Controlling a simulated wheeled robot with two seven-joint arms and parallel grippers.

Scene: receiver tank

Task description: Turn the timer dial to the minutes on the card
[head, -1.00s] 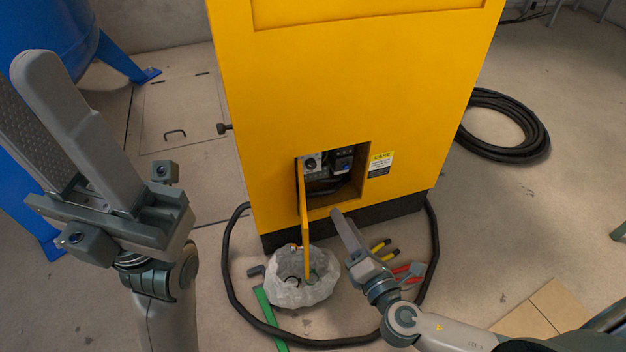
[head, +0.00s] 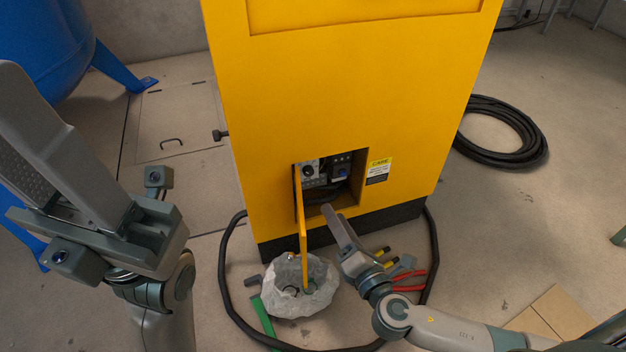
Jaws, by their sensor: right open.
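The yellow cabinet (head: 290,100) has a small opening low on its front. Inside it, a pale panel at left carries a round dial (head: 308,171), and a dark unit beside it has a bluish knob (head: 341,174). Their markings are too small to read. A yellow-and-white card (head: 378,172) is on the cabinet right of the opening; its text is unreadable. My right gripper (head: 330,210) is open, just below and in front of the opening, apart from the dial. My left gripper (head: 35,125) is large at the left, fingers up and apart, empty, far from the cabinet.
The narrow yellow door (head: 300,220) stands swung outward at the opening's left edge. Below are a crumpled translucent bag (head: 318,300), red-handled pliers (head: 410,281) and a green strip (head: 265,317). A black cable loops around them. A coiled hose (head: 530,150) lies at right.

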